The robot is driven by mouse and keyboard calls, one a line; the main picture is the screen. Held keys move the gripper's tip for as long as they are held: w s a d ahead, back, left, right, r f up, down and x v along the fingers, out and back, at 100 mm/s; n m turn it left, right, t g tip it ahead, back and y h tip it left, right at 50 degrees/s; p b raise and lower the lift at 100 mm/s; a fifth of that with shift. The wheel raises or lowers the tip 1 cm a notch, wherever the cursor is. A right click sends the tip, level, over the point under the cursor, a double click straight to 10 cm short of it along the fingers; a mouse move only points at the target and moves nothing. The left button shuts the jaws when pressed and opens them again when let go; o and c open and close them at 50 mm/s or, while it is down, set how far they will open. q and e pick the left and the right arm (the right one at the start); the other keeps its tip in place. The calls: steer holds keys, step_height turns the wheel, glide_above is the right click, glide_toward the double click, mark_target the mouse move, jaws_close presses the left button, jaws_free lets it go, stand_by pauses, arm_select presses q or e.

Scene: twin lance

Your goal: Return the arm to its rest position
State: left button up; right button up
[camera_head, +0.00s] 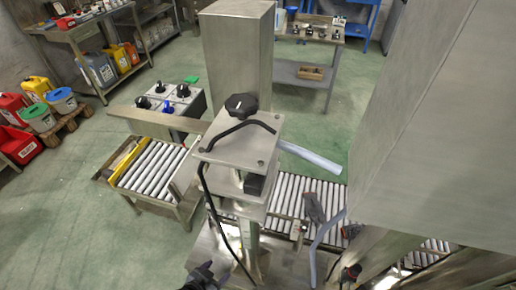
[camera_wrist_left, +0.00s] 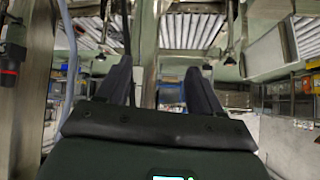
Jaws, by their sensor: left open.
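My left gripper (camera_head: 203,278) is a small dark shape at the bottom edge of the head view, left of the steel machine (camera_head: 240,150). In the left wrist view its two dark fingers (camera_wrist_left: 160,85) stand apart with nothing held between them. A steel post and a roller conveyor show beyond the fingers. My right gripper cannot be made out in either view.
A roller conveyor (camera_head: 284,197) runs behind the machine, with a dark-grey tool (camera_head: 314,208) over it. A second roller section (camera_head: 153,165) is at left. A black-and-red device (camera_wrist_left: 11,58) hangs at left in the wrist view. Green floor (camera_head: 60,215) lies open at left.

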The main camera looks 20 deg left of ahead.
arm_select(q)
step_height(320, 180, up, 13)
steer(key=s+d+g, duration=0.2)
steer(key=s, duration=0.1)
steer(key=s+a+g+y, duration=0.1)
steer(key=s+g, duration=0.3)
steer(key=s, duration=0.1)
step_height(320, 180, up, 38)
steer(key=p, duration=3.8)
steer(key=shift+s+a+r, duration=0.2)
steer(key=shift+r, duration=0.05)
arm_select(e)
step_height(320, 180, up, 39)
steer(key=shift+r, duration=0.15)
steer(key=shift+a, duration=0.1)
